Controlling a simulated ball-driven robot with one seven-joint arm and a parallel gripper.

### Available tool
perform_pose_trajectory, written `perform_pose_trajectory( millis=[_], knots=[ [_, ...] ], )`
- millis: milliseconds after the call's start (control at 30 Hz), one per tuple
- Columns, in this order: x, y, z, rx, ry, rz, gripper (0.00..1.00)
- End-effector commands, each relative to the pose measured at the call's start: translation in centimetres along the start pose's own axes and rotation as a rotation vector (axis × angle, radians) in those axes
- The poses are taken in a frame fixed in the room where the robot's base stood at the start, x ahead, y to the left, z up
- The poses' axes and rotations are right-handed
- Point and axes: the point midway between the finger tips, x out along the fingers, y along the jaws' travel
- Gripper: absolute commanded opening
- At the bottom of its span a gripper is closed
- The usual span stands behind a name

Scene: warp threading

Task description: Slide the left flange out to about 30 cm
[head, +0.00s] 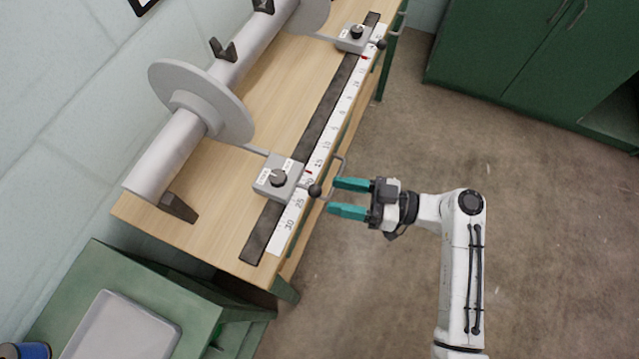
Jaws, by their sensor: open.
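The left flange (200,104) is a grey disc on the horizontal beam tube, nearer to me. A thin rod joins it to a grey slide block (276,180) with a black dial, on the dark rail.
A second flange (308,14) and its slide block (354,38) are at the far end of the wooden bench (205,233). A green cabinet (510,50) stands at the back right. A grey tray (125,330) lies at lower left. The floor right of the bench is clear.

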Motion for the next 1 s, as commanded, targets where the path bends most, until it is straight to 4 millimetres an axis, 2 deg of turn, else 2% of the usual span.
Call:
perform_pose_trajectory(
  millis=[100,300,467,733,767,1000],
  knots=[
    [2.2,-0.1,-0.1,0.002,-0.001,-0.004,0.54],
    [4.8,-0.1,-0.1,0.002,-0.001,-0.001,0.54],
    [5.7,0.0,0.0,0.001,-0.001,-0.001,0.54],
    [5.8,0.0,0.0,0.001,-0.001,0.001,0.54],
    [5.8,0.0,0.0,0.001,-0.001,0.001,0.53],
    [5.8,0.0,0.1,0.001,-0.001,0.001,0.30]
  ],
)
